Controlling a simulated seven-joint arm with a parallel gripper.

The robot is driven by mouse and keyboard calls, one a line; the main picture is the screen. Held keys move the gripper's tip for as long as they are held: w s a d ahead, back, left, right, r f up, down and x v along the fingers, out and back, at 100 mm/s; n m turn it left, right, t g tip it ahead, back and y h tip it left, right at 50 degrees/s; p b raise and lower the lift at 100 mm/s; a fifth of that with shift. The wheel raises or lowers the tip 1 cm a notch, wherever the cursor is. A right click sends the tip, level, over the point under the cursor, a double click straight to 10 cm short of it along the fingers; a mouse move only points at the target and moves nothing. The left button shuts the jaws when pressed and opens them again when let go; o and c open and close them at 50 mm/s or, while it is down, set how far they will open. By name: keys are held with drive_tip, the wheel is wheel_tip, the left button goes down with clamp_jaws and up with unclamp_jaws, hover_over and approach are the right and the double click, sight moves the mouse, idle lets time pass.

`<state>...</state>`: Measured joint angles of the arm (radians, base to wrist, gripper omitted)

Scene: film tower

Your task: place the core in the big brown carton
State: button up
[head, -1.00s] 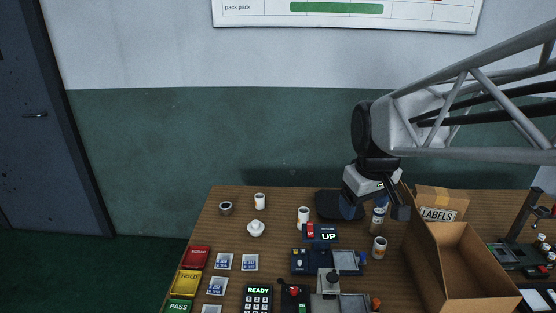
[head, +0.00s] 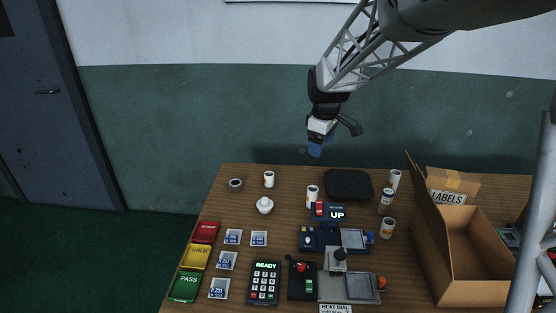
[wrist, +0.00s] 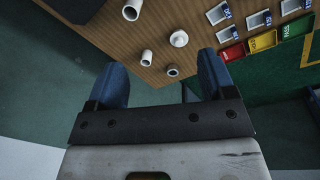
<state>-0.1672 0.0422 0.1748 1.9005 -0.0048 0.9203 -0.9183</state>
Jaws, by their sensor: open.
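The big brown carton (head: 482,292) stands open and upright at the table's right, flaps raised. I cannot tell which piece is the core. Candidates are a short dark-mouthed ring (head: 236,184) at the back left, a white cylinder (head: 269,179) beside it, and white cylinders at mid-table (head: 312,197), by the carton (head: 387,229) and at the back (head: 394,180). The ring (wrist: 172,71) and the first cylinder (wrist: 146,58) also show in the wrist view between my blue fingertips. My gripper (head: 318,147) is open and empty, raised above the table's back edge.
A smaller LABELS carton (head: 455,184) stands behind the big one. A brown-banded bottle (head: 386,202), a black pad (head: 348,184), a white knobbed piece (head: 265,205) and several devices crowd mid-table. Coloured trays (head: 195,257) line the left edge. Air around my gripper is clear.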

drive_tip(key=w+a+f+n, duration=0.3)
drive_tip(key=w+a+f, duration=0.15)
drive_tip(key=w, duration=0.25)
drive_tip(key=w+a+f+n, duration=0.2)
drive_tip(key=w+a+f, duration=0.2)
drive_tip(key=w+f, duration=0.25)
drive_tip(key=n+g, duration=0.1)
drive_tip(key=n, duration=0.4)
hover_over(269, 180)
drive_tip(key=w, duration=0.2)
wheel_tip(269, 180, down, 15)
drive_tip(key=shift+a+r, duration=0.15)
drive_tip(key=shift+f, duration=1.3)
drive_tip(key=shift+w+f, duration=0.1)
drive_tip(key=shift+f, duration=2.5)
